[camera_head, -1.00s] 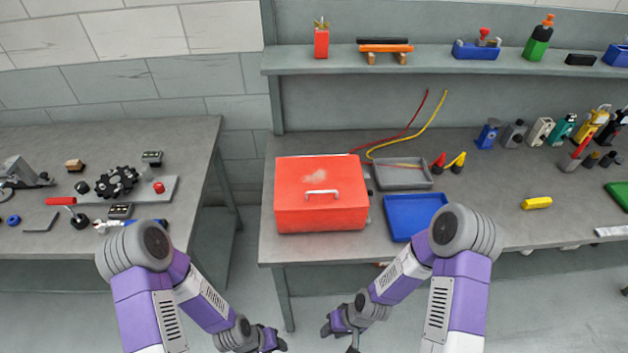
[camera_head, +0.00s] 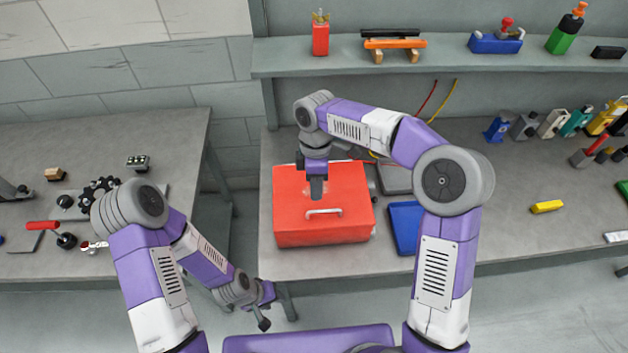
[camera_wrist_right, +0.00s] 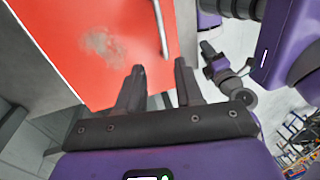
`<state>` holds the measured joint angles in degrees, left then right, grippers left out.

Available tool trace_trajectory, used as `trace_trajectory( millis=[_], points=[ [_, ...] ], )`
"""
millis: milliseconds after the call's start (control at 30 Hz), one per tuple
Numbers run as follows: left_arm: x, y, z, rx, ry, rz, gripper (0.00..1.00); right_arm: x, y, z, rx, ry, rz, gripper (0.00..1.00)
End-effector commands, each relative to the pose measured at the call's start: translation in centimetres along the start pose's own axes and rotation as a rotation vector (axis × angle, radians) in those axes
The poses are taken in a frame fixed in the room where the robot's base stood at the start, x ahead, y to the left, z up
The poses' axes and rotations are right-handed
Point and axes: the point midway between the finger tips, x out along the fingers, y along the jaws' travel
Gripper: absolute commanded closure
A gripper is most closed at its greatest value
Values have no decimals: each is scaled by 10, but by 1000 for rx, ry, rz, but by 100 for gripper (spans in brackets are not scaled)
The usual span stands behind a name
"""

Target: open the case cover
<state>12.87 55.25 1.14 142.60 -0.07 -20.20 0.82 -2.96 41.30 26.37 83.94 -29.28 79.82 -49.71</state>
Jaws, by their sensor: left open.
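The red case (camera_head: 350,190) sits on the middle workbench near its left end, with its cover down. A pale bar handle (camera_head: 324,212) is at the front of the cover. My right gripper (camera_head: 316,190) hangs over the cover, just behind the handle. In the right wrist view its two fingers (camera_wrist_right: 160,67) are apart and empty, over the red cover (camera_wrist_right: 75,40), with the handle (camera_wrist_right: 161,28) ahead of them. I cannot tell whether the fingers touch the cover. My left gripper (camera_head: 264,312) is open and empty, low in front of the bench, away from the case.
A blue tray (camera_head: 404,232) and a grey tray (camera_head: 393,181) lie right of the case, partly behind my right arm. A shelf (camera_head: 440,61) with tools runs above. A yellow block (camera_head: 546,207) lies farther right. The left bench (camera_head: 110,240) holds several parts.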

Motion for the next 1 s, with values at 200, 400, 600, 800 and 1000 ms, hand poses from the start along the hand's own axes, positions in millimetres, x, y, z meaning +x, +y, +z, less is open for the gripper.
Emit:
trace_trajectory(
  millis=[200, 400, 600, 800, 1000],
  points=[
    [1, -1, 2, 0, -4, 0, 57, 7, -2, 2, -19, -17, -2, 64],
    [5, -2, 1, 0, -3, 0, 57, 40, -2, 2, -17, -15, -2, 64],
    [6, -2, 1, 0, -3, 0, 57, 62, -2, 2, -17, -14, -1, 64],
    [6, -2, 1, 0, -3, 0, 57, 67, -2, 3, -15, -14, 0, 64],
    [6, -2, 1, 0, -3, 0, 57, 67, -2, 2, -16, -13, 0, 72]
  ],
)
